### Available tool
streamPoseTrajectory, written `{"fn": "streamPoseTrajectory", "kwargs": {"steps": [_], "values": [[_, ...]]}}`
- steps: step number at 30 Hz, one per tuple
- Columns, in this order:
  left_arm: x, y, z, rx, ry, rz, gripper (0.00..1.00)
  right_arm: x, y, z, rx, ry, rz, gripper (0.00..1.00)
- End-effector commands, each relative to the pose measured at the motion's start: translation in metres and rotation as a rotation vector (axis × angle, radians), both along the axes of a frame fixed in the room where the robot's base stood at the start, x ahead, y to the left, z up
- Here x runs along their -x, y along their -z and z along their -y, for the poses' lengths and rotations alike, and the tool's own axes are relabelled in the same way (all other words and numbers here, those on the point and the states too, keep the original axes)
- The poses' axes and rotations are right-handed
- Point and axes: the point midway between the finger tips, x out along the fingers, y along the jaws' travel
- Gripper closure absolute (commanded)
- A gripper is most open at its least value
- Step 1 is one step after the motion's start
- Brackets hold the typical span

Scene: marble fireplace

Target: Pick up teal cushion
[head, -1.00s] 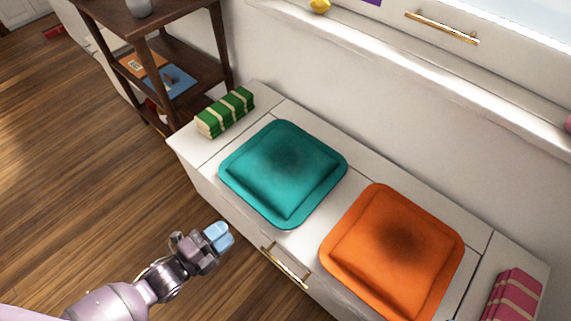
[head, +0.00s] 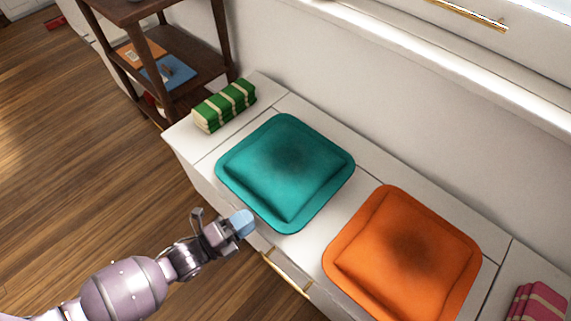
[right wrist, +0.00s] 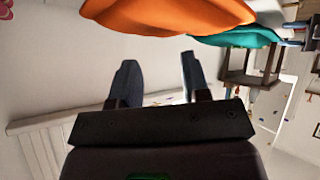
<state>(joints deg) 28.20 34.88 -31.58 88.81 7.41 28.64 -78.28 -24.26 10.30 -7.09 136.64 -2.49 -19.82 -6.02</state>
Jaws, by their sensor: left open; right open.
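The teal cushion (head: 285,170) lies flat on the white bench (head: 208,172), left of the orange cushion (head: 403,255). In the head view my left gripper (head: 240,222) is open and empty, just in front of the teal cushion's near-left edge and apart from it. In the right wrist view my right gripper (right wrist: 160,82) is open with nothing between its fingers. The orange cushion (right wrist: 165,15) and part of the teal cushion (right wrist: 240,38) show beyond it at the top. The right gripper is not in the head view.
Green striped books (head: 224,106) stand at the bench's left end, and pink striped books (head: 540,302) at its right end. A dark wooden shelf (head: 185,65) stands at the back left. A gold handle (head: 287,274) is on the bench front.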

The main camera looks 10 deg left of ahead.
Motion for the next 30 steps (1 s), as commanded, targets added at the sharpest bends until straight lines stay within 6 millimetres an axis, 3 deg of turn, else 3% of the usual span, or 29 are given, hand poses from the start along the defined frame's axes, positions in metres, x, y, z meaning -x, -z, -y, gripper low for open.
{"fn": "streamPoseTrajectory", "kwargs": {"steps": [9, 18, 26, 30], "values": [[-0.027, 0.003, 0.027, 0.001, 0.001, -0.004, 0.60, -0.001, 0.003, 0.001, -0.023, 0.015, 0.042, 0.57], [-0.031, 0.001, 0.030, 0.001, 0.000, -0.001, 0.60, -0.004, -0.002, 0.003, -0.024, 0.020, 0.060, 0.57], [-0.031, 0.001, 0.029, 0.001, 0.000, -0.001, 0.98, -0.002, -0.001, 0.003, -0.023, 0.018, 0.055, 0.57], [-0.031, 0.001, 0.029, 0.001, 0.000, -0.001, 1.00, -0.001, 0.002, 0.002, -0.024, 0.016, 0.048, 0.57]]}}
